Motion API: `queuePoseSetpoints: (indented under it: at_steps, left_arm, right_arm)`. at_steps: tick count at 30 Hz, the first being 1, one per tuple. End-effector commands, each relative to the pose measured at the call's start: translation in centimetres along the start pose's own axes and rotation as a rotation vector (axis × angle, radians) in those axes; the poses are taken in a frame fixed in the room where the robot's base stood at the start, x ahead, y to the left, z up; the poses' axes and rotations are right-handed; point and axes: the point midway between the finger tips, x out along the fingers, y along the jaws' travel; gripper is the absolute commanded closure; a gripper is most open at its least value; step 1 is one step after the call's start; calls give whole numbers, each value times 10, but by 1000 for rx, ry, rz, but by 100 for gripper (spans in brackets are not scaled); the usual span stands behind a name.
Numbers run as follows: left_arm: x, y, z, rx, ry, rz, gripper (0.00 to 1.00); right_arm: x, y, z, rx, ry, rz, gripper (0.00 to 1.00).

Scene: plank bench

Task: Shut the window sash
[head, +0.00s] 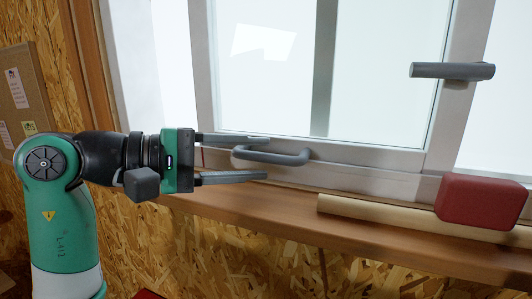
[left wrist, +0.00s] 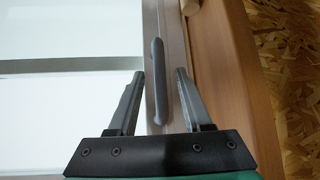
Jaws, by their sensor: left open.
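The window sash (head: 370,157) is a white frame with glass panes in a white window frame. A grey bar handle (head: 290,161) is fixed along its lower rail; it also shows in the left wrist view (left wrist: 157,85). A second grey handle (head: 452,71) sits on the sash's right upright. My left gripper (head: 268,157) is open at the left end of the lower handle. In the left wrist view, the handle's near end lies between the two spread fingers (left wrist: 159,72). Whether a finger touches it cannot be told. My right gripper is not in view.
A wooden sill (head: 300,219) runs below the window. A pale wooden rod (head: 370,210) lies on it at the right, beside a red block (head: 482,201). The wall below is chipboard (head: 220,255). A brown board (head: 32,95) with paper labels is at the far left.

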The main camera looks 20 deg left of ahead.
Motion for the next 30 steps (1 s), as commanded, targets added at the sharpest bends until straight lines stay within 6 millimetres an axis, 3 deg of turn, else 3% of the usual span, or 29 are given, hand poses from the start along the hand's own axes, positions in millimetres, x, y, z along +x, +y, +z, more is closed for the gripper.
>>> queuePoseSetpoints:
  at_steps: [6,14,22,30]
  left_arm:
    - [25,0,0,-2,-1,1,50]
    - [27,0,0,-1,0,1,50]
    - [27,0,0,-1,0,1,97]
    - [27,0,0,-1,0,1,100]
  right_arm:
    - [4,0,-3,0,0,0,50]
    - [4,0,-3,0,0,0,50]
    - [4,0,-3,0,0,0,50]
    - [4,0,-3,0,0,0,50]
